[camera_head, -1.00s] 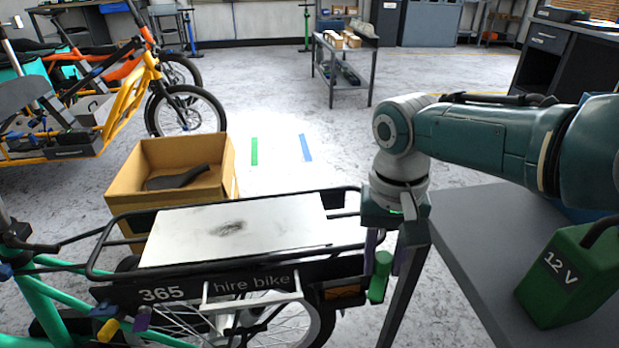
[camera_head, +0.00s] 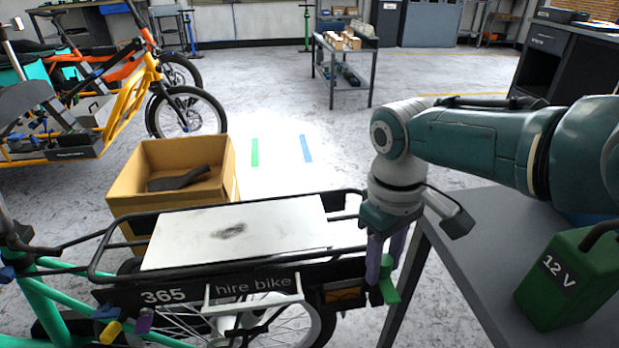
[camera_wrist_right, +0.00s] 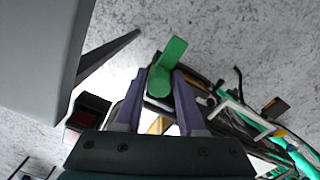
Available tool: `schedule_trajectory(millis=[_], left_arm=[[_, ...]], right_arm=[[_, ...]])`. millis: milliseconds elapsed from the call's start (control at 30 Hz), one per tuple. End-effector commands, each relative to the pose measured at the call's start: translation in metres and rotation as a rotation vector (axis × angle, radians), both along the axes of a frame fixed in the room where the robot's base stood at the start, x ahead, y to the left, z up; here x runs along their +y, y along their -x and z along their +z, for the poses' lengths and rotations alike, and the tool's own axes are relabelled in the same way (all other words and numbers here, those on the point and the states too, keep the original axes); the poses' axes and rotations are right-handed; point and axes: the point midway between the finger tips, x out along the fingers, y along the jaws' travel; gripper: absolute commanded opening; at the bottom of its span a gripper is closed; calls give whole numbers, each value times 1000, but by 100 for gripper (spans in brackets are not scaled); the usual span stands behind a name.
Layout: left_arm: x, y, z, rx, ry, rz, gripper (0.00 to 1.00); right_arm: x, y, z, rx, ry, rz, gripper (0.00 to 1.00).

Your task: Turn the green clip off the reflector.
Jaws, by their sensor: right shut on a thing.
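The green clip (camera_head: 388,286) is at the rear end of the hire bike's black rack, beside an orange reflector patch (camera_head: 343,295) on the side panel. My right gripper (camera_head: 386,262) points down there, its purple fingers closed on the clip. In the right wrist view the clip (camera_wrist_right: 170,68) sits between the fingertips (camera_wrist_right: 160,80), its lever sticking out up and to the right. A dark red block (camera_wrist_right: 88,110) shows left of the fingers. How the clip meets the reflector is hidden by the fingers. My left gripper is out of view.
A grey table (camera_head: 490,222) with a green 12 V battery (camera_head: 565,275) stands close on the right. A cardboard box (camera_head: 125,190) holding a dark part is behind the rack. Blue, yellow and purple pieces (camera_head: 145,320) are on the bike's near side.

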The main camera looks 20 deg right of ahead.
Motion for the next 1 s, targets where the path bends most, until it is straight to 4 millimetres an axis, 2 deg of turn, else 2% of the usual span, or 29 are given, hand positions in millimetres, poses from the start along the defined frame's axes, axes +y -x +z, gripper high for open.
schedule_trajectory(millis=[567, 600, 800, 1000], left_arm=[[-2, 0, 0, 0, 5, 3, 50], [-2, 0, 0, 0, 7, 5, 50], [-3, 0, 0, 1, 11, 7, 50], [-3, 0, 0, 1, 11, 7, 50]], right_arm=[[-1, 1, 0, 5, 3, 33, 0], [-1, 1, 0, 5, 3, 33, 44], [-1, 1, 0, 4, 2, 31, 64], [0, 0, 0, 3, 1, 30, 64]])
